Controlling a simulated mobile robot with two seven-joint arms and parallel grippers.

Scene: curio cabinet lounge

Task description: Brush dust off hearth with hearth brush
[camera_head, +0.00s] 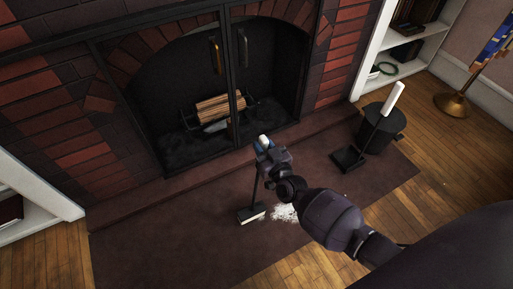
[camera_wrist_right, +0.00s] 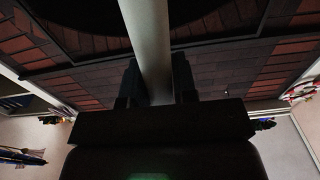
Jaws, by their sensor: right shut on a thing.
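My right gripper (camera_head: 268,152) is shut on the pale handle of the hearth brush. The handle's top shows just above the gripper, and a thin dark shaft runs down to the brush head (camera_head: 251,214). The head, dark with a pale strip along its front edge, is at the surface of the dark brown hearth (camera_head: 165,237); whether it touches cannot be told. White dust (camera_head: 284,212) lies just right of the head, partly hidden by my right arm. In the right wrist view the pale handle (camera_wrist_right: 147,40) stands between both fingers. My left gripper is out of view.
A white-handled dark shovel (camera_head: 348,159) stands on the hearth's right side, beside a black bucket (camera_head: 386,134). Behind is the brick fireplace with glass doors and a log stack (camera_head: 219,106). A white shelf (camera_head: 410,47) and brass stand (camera_head: 452,104) are at right. The hearth's left side is clear.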

